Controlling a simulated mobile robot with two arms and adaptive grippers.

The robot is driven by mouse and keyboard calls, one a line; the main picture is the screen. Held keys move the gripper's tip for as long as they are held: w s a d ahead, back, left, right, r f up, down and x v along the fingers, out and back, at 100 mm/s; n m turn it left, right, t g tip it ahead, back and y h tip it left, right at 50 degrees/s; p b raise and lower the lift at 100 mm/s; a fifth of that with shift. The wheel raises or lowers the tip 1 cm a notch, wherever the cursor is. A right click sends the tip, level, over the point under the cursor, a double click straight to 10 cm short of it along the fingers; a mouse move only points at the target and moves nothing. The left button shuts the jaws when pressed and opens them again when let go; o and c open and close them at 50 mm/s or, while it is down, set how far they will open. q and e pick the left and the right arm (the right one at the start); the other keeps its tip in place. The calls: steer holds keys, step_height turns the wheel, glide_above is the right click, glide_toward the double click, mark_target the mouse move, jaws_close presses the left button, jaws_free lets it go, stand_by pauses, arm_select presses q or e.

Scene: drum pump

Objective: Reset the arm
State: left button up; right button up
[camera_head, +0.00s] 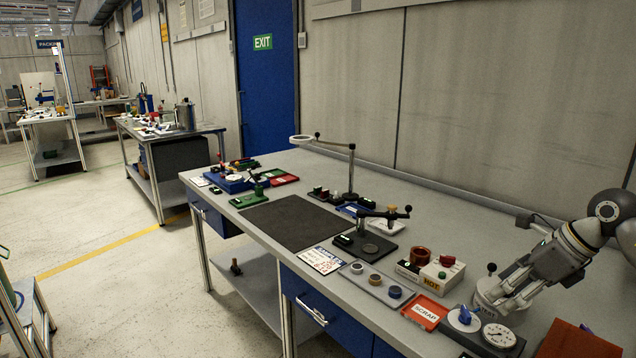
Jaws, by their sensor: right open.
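My right gripper (503,291) is at the right end of the workbench, on an arm that comes in from the right edge. It is open, and no object shows between its fingers. Its fingers point down and left, over or beside a pale round base with a black knob (491,268). The fingers partly hide that base, and I cannot tell whether they touch it. A blue-handled valve (464,317) and a round white gauge (498,336) stand just in front of the gripper. My left gripper is not in view.
The grey workbench holds a red SCRAP tray (425,312), a HOT box (438,277) with buttons, a black-handled device (380,219), a dark mat (293,220) and a tall lamp stand (350,170). A brown-red block (575,341) is at front right. The rear bench strip is clear.

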steer(key=a+r+m+t+y, duration=0.2)
steer(key=a+m+t+y, duration=0.35)
steer(key=a, duration=0.75)
steer(key=a+r+m+t+y, duration=0.2)
steer(key=a+m+t+y, duration=0.3)
steer(key=a, duration=0.8)
steer(key=s+d+f+m+h, duration=0.55)
steer(key=f+m+h, duration=0.35)
steer(key=m, duration=0.5)
steer(key=s+d+f+m+h, duration=0.4)
steer(key=d+f+m+h, duration=0.3)
steer(key=f+m, duration=0.55)
steer(key=s+a+f+m+g+y, duration=0.1)
steer(key=s+f+m+g, duration=0.2)
steer(key=s+f+g, duration=0.55)
steer(key=s+a+f+m+g, duration=0.1)
steer(key=s+f+m+g, duration=0.25)
steer(key=s, duration=1.05)
step_height(320, 180, down, 25)
steer(key=s, duration=0.2)
steer(key=s+d+f+n+g, duration=0.1)
steer(key=s+d+f, duration=0.2)
steer(key=s+f, duration=1.3)
steer(key=shift+s+f, duration=0.25)
steer(key=shift+s, duration=0.05)
